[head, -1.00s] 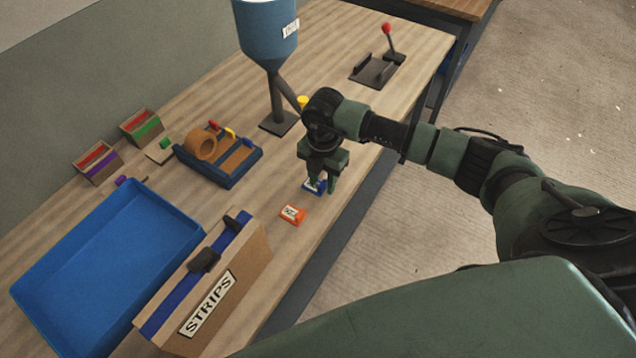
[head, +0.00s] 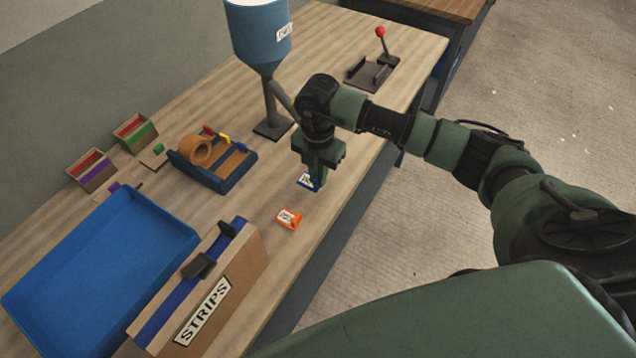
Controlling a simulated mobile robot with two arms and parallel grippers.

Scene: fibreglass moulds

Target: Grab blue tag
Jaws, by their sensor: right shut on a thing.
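The blue tag (head: 308,183) is a small blue piece with a white label bearing dark print. It is at the fingertips of my right gripper (head: 316,176), near the front edge of the wooden table. My right gripper points down and is shut on the blue tag; its fingers hide part of it. I cannot tell whether the tag still touches the table. An orange tag (head: 289,219) with a white label lies on the table just in front of it. My left gripper is not in view.
A cardboard box marked STRIPS (head: 212,294) and a blue tray (head: 100,262) stand at the lower left. A tape holder (head: 222,176), a blue hopper on a stand (head: 258,40) and a red-knobbed lever (head: 381,50) stand farther back. Bare table (head: 215,220) lies between.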

